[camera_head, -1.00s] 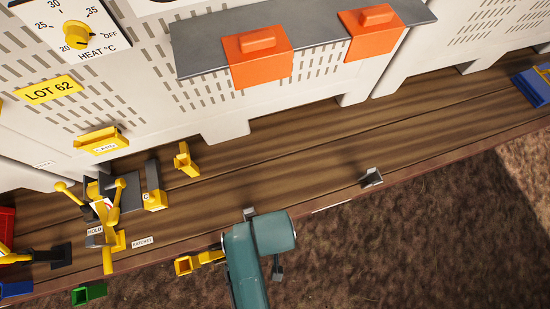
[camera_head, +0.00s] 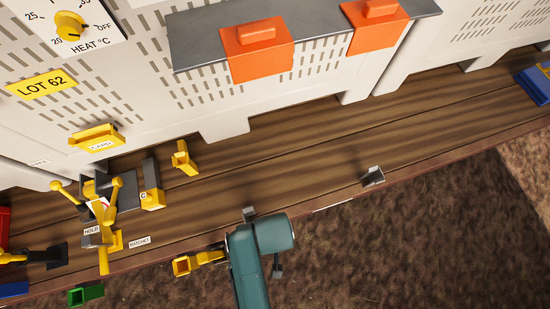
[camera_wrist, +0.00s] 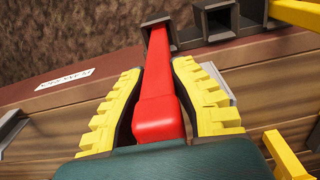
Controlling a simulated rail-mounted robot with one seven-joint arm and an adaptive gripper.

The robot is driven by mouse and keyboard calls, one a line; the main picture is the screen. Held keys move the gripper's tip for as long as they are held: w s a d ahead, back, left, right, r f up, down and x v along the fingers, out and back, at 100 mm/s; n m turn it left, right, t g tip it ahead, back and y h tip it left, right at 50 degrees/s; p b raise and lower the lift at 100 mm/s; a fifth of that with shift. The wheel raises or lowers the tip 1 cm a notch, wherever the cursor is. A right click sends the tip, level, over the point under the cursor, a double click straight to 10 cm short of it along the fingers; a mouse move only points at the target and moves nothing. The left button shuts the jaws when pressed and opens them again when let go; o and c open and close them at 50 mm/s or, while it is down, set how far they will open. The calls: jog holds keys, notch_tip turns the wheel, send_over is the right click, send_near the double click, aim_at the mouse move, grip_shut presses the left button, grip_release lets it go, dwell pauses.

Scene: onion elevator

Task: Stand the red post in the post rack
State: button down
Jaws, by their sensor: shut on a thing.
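The red post (camera_wrist: 158,85) lies between the yellow ribbed fingers of my gripper (camera_wrist: 158,100) in the wrist view. My gripper is shut on its thicker near end. The post's far end meets a dark grey square socket (camera_wrist: 174,36) of the post rack, whose rim shows around it. I cannot tell how deep the end is in the socket. A second, empty square socket (camera_wrist: 216,22) is just to its right. In the head view my teal arm hides the gripper, the post and most of the rack.
A hollow yellow bracket (camera_head: 182,266) is left of my arm at the plank edge. Another yellow piece (camera_head: 184,158) and a grey bracket (camera_head: 373,176) stand on the wooden deck (camera_head: 300,150). Yellow levers (camera_head: 104,215) are at left. White crates line the back.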

dwell(0.3)
jog(key=c, duration=1)
grip_release()
notch_tip(320, 180, up, 12)
jog(key=shift+f, duration=0.2)
jog(key=shift+d+r, duration=0.1)
jog(key=shift+r, duration=0.1)
jog(key=w+d+r+m+t, duration=0.1)
jog(key=w+d+r+t, duration=0.1)
jog(key=w+r+t, duration=0.5)
jog(key=w+d+r+m+t, duration=0.1)
jog(key=w+d+r+t, duration=0.15)
jog(key=w+r, duration=0.85)
jog(key=r+t, duration=0.4)
jog(key=r, duration=0.4)
jog(key=s+d+r+m+t, duration=0.1)
jog(key=r+t, duration=0.3)
jog(key=r, duration=0.5)
jog(key=d+r+m+t, duration=0.1)
jog(key=r+t, duration=0.3)
jog(key=r, duration=0.4)
jog(key=shift+s+r+t+h, duration=0.2)
jog(key=shift+s+t+h, duration=0.15)
jog(key=shift+s+h, duration=0.05)
